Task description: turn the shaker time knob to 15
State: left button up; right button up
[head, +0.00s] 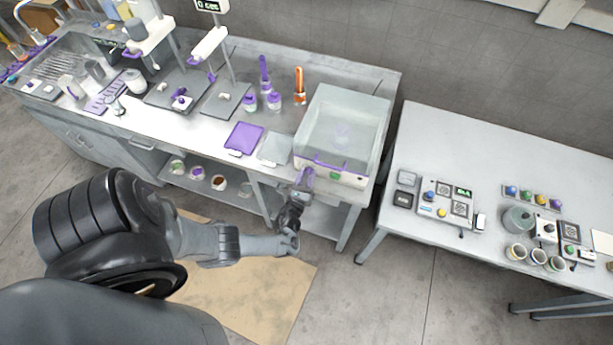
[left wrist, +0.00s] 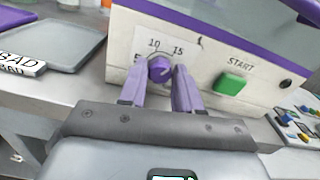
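The shaker (head: 345,112) is a pale box with a clear lid and purple handle at the bench's right end. In the left wrist view its front panel (left wrist: 213,53) shows a purple round time knob (left wrist: 160,68) with the marks 5, 10 and 15 around it. The pointer on the knob is too small to read surely. My left gripper (head: 305,178) is at the panel. Its purple fingers (left wrist: 162,74) lie on either side of the knob and look closed against it. My right gripper is not in view.
A green START button (left wrist: 230,84) sits right of the knob. A grey plate (head: 275,149) and a purple plate (head: 243,137) lie left of the shaker. A second table (head: 430,140) with small devices and cups stands to the right, across a gap.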

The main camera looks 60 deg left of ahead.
pick_arm(q)
jog(key=o, duration=0.3)
jog(key=shift+s+d, duration=0.4)
jog(key=shift+p+v, duration=0.55)
jog(key=shift+v, duration=4.35)
jog(key=shift+s, duration=0.1)
